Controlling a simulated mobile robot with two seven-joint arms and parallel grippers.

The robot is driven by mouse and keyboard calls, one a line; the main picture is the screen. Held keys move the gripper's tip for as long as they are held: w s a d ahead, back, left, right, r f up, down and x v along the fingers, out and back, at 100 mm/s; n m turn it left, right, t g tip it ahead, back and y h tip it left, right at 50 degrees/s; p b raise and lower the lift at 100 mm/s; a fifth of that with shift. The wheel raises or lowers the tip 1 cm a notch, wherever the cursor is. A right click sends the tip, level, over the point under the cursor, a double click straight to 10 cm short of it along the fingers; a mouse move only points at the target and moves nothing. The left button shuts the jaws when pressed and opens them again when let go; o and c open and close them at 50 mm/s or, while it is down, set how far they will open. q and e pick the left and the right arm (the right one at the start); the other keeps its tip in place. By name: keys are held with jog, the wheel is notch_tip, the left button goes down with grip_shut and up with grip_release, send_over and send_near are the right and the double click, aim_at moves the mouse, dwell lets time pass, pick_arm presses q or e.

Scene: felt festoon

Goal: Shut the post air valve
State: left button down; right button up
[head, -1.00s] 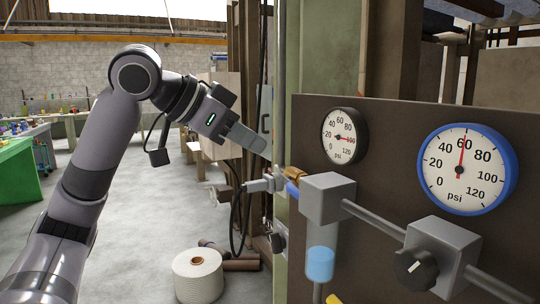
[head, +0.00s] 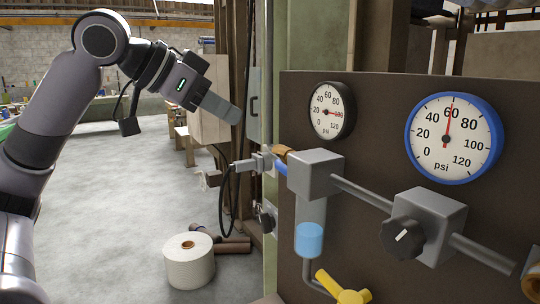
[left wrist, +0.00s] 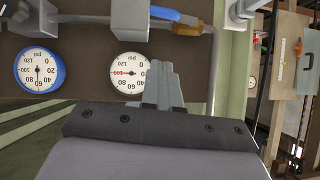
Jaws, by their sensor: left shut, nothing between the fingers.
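A yellow handle (head: 343,290) shows low below the clear bowl, partly cut off by the frame edge. My left gripper (head: 231,114) is shut and empty, above the fitting and apart from it. In the left wrist view its fingers (left wrist: 163,84) point toward the panel's pipework. My right gripper is out of view.
The brown panel (head: 380,90) carries a black gauge (head: 326,111), a blue-rimmed gauge (head: 454,137), a grey regulator (head: 428,227) with a black knob and a clear bowl (head: 310,230).

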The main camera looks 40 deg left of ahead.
aim_at(274, 155)
pick_arm(q)
jog(key=shift+w+d+r, duration=0.1)
jog(key=shift+d+r, duration=0.1)
jog(key=shift+d, duration=0.05)
jog(key=shift+w, duration=0.1)
dwell(0.3)
jog(key=shift+s+a+f+p+x, duration=0.1)
jog(key=shift+s+f+p+x, duration=0.25)
jog(key=shift+x, duration=1.75)
jog(key=shift+s+a+f+p+x, duration=0.15)
jog(key=shift+f+p+x, duration=0.4)
jog(key=shift+x, duration=1.6)
jog(key=shift+s+a+f+p+x, duration=0.1)
jog(key=shift+s+f+p+x, duration=0.3)
jog(key=shift+x, duration=1.7)
jog(key=shift+w, duration=0.15)
